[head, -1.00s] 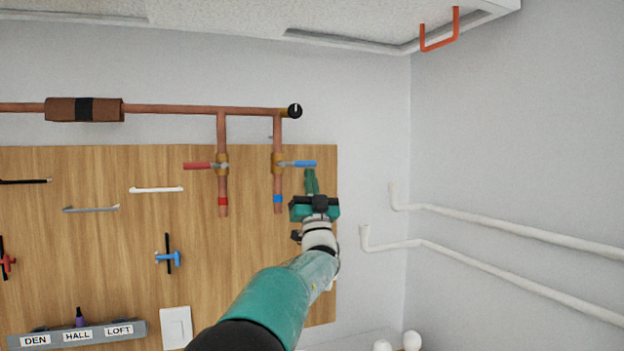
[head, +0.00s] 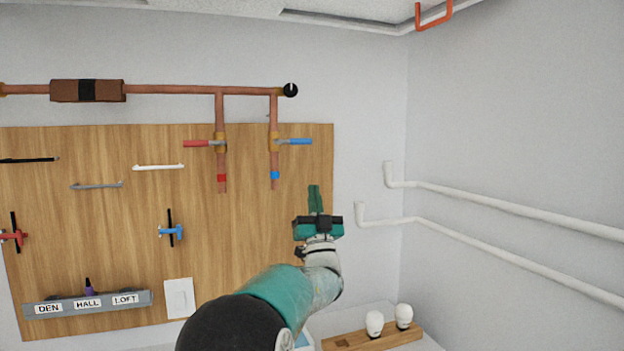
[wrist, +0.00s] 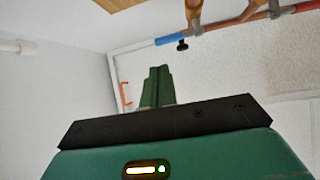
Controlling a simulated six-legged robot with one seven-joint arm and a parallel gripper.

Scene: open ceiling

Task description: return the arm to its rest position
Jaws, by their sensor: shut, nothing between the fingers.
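My gripper (head: 315,199) is at the end of my teal and white arm, in front of the right edge of the wooden board (head: 240,260) in the head view. Its green fingers point up and are together, with nothing between them. It is below and to the right of the blue-handled valve (head: 295,141), apart from it in the picture. In the wrist view the shut fingers (wrist: 158,85) point up toward the ceiling, with the blue valve handle (wrist: 180,38) above and to the right.
A red-handled valve (head: 200,143) hangs beside the blue one under a copper pipe (head: 170,90). White pipes (head: 480,205) run along the right wall. A wooden block (head: 345,341) with white bulbs (head: 375,323) is at the lower right. A labelled grey rack (head: 70,308) is at the lower left.

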